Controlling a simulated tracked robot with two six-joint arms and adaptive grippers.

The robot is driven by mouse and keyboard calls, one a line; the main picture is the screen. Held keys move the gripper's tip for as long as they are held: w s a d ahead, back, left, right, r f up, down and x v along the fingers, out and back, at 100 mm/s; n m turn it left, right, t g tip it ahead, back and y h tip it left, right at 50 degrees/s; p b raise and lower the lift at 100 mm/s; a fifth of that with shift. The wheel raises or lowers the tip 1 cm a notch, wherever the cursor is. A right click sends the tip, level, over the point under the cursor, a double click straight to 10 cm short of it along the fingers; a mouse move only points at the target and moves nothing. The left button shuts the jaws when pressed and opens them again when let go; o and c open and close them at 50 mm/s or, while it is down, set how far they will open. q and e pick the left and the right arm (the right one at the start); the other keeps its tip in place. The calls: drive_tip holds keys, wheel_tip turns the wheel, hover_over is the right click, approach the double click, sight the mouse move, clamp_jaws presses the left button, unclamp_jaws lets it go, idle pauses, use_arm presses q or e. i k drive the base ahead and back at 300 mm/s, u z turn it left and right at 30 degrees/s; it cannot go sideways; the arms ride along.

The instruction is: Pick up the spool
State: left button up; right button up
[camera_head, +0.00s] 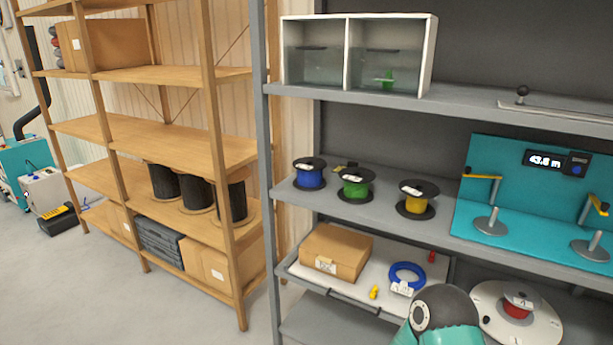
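Three small spools with black flanges and white labels stand on the middle grey shelf: a blue spool (309,178), a green spool (355,188) and a yellow spool (416,205). They stand apart from one another. A red spool (516,309) sits lower right on a white round plate (490,298). A teal and dark grey link of my arm shows at the bottom, left of the red spool, and hides part of the shelf there. Neither of my grippers shows, so their state and any hold are hidden.
A teal measuring stand (500,160) with a lit display and yellow arms fills the shelf's right side. Below are a cardboard box (336,252), a blue cable coil (406,272) and a yellow piece (374,292). Large black reels (196,193) stand on the wooden rack at left.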

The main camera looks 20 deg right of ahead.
sight(355, 190)
drive_tip(key=u, duration=0.05)
drive_tip(key=i, duration=1.45)
drive_tip(key=z, duration=0.65)
